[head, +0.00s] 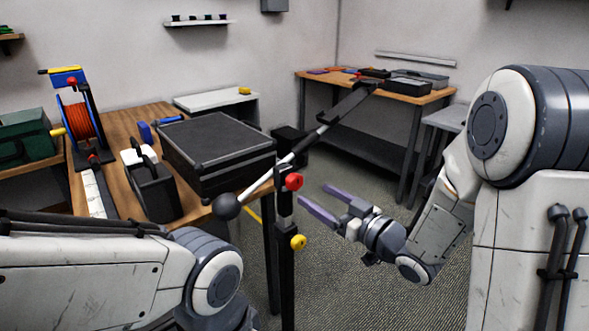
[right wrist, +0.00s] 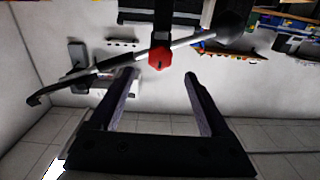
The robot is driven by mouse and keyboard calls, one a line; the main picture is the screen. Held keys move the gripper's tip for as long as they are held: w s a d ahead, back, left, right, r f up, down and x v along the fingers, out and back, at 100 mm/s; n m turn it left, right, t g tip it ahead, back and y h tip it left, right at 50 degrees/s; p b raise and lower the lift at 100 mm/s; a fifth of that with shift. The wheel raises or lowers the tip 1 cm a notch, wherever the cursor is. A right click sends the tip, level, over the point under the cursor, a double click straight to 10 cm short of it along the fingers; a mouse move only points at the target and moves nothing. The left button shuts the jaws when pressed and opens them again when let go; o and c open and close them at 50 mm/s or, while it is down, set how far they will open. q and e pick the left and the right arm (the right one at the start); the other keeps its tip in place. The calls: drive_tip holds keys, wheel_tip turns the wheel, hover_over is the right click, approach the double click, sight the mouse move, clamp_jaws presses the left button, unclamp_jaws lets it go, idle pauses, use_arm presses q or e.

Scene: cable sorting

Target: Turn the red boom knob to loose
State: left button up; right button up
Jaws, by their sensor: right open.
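The red boom knob (head: 293,181) sits at the top of a black upright stand (head: 285,240), where the tilted boom (head: 310,140) crosses it. The boom ends in a dark ball (head: 227,206) at its lower left. My right gripper (head: 318,202) is open and empty, just right of the stand and a little below the red knob. In the right wrist view the red knob (right wrist: 159,57) shows beyond the gap between the open fingers (right wrist: 160,78), apart from them. The left arm comes in at the lower left; its gripper is out of view.
A yellow knob (head: 298,242) sits lower on the stand. A wooden table (head: 120,122) at left holds a black case (head: 217,150), a black caddy (head: 152,187) and an orange cable reel (head: 80,125). Another bench (head: 430,97) stands at the back. The floor between is clear.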

sight(298, 184)
drive_tip(key=p+x, duration=0.2)
drive_tip(key=x, duration=0.6)
drive_tip(key=shift+w+a+f, duration=0.1)
drive_tip(key=shift+w+a, duration=0.05)
use_arm(q)
wheel_tip(298, 184, up, 4)
drive_tip(key=shift+f, duration=0.2)
use_arm(e)
drive_tip(key=shift+c, duration=0.3)
